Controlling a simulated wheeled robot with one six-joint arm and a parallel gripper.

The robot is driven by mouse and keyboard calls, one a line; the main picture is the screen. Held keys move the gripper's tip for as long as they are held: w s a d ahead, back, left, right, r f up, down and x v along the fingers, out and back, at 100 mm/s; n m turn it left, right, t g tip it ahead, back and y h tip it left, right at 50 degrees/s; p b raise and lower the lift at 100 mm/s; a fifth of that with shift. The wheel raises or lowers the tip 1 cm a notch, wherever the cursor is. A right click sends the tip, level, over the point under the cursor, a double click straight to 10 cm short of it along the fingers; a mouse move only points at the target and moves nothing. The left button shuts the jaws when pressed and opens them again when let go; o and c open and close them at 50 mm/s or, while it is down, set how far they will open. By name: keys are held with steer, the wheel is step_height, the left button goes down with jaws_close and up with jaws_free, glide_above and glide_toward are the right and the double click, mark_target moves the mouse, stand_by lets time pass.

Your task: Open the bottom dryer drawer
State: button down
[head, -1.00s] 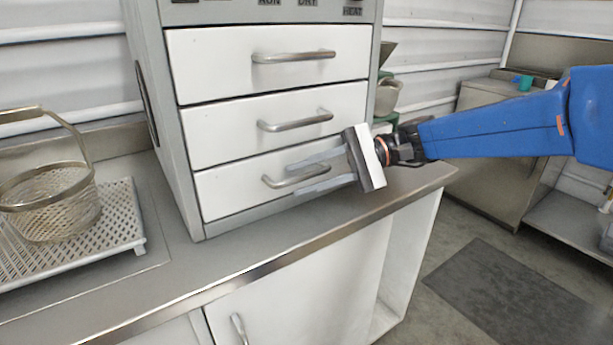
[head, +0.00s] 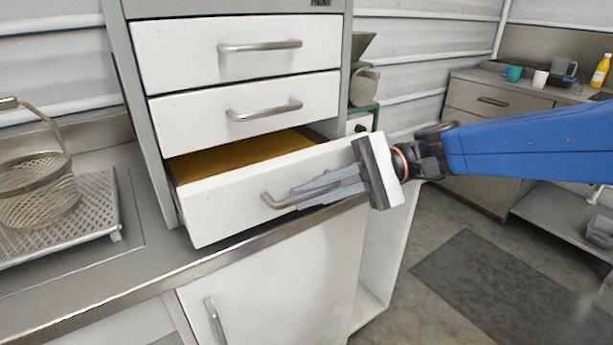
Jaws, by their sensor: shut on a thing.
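The dryer (head: 133,110) is a grey cabinet with white drawers and bar handles, standing on the counter. Its bottom drawer (head: 225,218) is pulled well out, and the yellow-brown inside (head: 240,155) shows behind the front panel. My gripper (head: 300,193) comes in from the right and is shut on the bottom drawer's handle (head: 275,201). The fingers cover the right part of that handle. The middle drawer (head: 245,110) and top drawer (head: 240,55) are closed.
A wire basket (head: 40,190) stands on a perforated tray (head: 95,210) at left. The counter's front edge (head: 140,297) runs beneath the open drawer. A cupboard door (head: 270,275) is below. Floor with a dark mat (head: 500,285) lies at right, before a back counter with cups.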

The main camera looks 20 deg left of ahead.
steer(key=s+d, duration=1.2)
steer(key=d, duration=0.2)
steer(key=c, duration=1.8)
jaws_free()
steer(key=shift+w, duration=0.1)
steer(key=shift+v, duration=3.75)
